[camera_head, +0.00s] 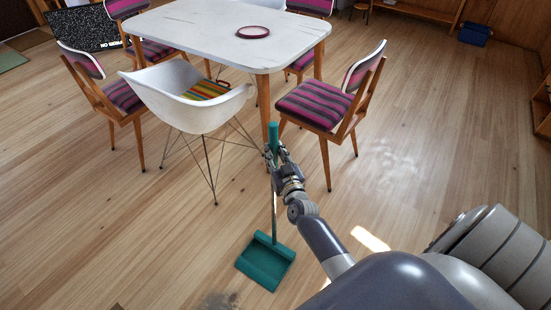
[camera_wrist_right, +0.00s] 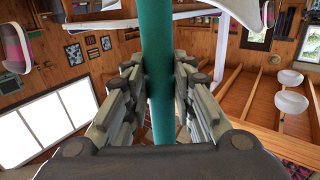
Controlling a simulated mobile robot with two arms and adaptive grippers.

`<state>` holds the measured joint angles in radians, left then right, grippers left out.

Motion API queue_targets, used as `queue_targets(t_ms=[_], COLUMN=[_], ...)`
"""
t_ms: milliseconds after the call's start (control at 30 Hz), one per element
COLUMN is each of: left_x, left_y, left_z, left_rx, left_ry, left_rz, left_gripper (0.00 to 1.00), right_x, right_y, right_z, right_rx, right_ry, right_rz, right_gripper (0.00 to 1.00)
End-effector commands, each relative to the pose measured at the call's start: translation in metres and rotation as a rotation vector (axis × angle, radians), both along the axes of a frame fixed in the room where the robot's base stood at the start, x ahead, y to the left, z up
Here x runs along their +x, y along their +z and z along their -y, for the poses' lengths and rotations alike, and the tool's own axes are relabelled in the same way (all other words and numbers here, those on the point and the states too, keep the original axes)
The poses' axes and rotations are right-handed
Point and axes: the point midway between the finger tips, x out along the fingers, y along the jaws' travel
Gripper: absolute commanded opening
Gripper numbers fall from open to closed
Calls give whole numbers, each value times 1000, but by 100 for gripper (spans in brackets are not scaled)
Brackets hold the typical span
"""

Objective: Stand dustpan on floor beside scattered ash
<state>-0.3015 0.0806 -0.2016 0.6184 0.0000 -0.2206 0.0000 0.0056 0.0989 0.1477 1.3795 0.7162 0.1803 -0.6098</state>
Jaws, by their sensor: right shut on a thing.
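The teal dustpan (camera_head: 265,262) hangs or stands upright at the bottom of its long thin handle, low over the floor; I cannot tell whether its pan touches the boards. My right gripper (camera_head: 276,157) is shut on the teal grip at the top of the handle. In the right wrist view the teal grip (camera_wrist_right: 158,65) runs upright between the two fingers (camera_wrist_right: 160,100). A dark grey smudge (camera_head: 218,300), likely the scattered ash, lies on the floor at the bottom edge, left of and nearer than the pan. My left gripper is not in view.
A white table (camera_head: 210,28) holds a dark red ring-shaped dish (camera_head: 253,32). A white shell chair (camera_head: 190,95) and a striped chair (camera_head: 318,104) stand close beyond my right gripper. Open floor (camera_head: 120,235) lies left of the dustpan. A blue box (camera_head: 474,34) sits far right.

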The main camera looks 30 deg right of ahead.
Motion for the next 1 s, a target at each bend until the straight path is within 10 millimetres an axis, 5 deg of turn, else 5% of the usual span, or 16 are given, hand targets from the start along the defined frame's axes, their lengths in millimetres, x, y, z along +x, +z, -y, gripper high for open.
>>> queue_targets(t_ms=[400,433,500,867,1000], left_x=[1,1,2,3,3], left_y=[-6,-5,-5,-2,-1], left_z=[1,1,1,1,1], left_rx=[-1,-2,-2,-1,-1], left_ry=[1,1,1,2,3], left_rz=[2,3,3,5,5], left_gripper=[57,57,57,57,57], right_x=[1,0,0,0,-14], right_y=[-4,-5,-5,-2,-3], right_z=[0,0,0,0,-4], right_rx=[-1,0,0,0,0], right_ry=[-1,0,0,0,0], right_rz=[5,1,1,1,-1], right_gripper=[0,30,44,44,44])
